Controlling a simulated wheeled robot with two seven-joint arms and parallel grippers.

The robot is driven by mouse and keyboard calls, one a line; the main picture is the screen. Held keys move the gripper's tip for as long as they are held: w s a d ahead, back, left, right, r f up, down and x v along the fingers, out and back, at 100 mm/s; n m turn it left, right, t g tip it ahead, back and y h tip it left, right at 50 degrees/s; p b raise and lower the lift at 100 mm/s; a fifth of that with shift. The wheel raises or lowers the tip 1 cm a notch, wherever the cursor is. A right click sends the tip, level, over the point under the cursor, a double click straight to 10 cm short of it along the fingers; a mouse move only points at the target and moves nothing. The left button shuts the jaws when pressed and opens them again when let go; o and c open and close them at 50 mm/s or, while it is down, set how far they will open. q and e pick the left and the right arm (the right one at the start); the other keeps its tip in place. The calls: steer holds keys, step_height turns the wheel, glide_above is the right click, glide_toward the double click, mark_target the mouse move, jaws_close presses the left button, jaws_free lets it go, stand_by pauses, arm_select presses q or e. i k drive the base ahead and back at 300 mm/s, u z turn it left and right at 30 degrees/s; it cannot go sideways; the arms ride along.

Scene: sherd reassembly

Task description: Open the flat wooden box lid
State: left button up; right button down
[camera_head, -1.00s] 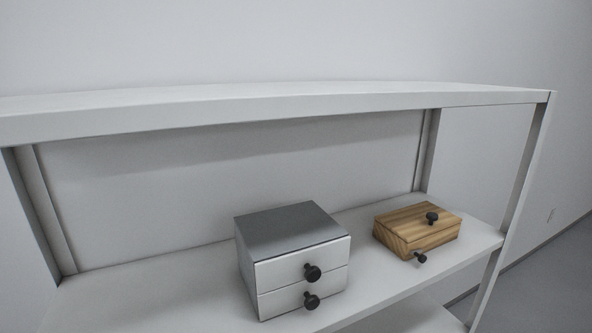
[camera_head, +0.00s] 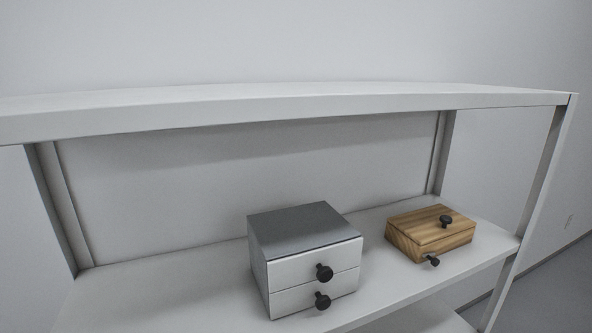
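The flat wooden box (camera_head: 405,246) sits on the shelf at the right in the head view. Its lid (camera_head: 425,222) lies flat and closed on top. A black knob (camera_head: 446,219) stands on the lid near its right side. Another black knob (camera_head: 432,260) sticks out from the front face. Neither of my grippers shows in the view, and nothing touches the box.
A grey and white two-drawer cabinet (camera_head: 303,246) with black knobs stands on the shelf left of the box, with a gap between them. The upper shelf board (camera_head: 300,98) hangs above both. The lower shelf (camera_head: 160,288) is bare at the left. A right post (camera_head: 541,165) stands beyond the box.

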mark_target(427, 224)
steer(key=k, duration=1.3)
steer(key=z, duration=0.8)
steer(key=i, duration=0.6)
steer(key=z, duration=0.8)
steer(key=i, duration=0.55)
steer(key=z, duration=0.1)
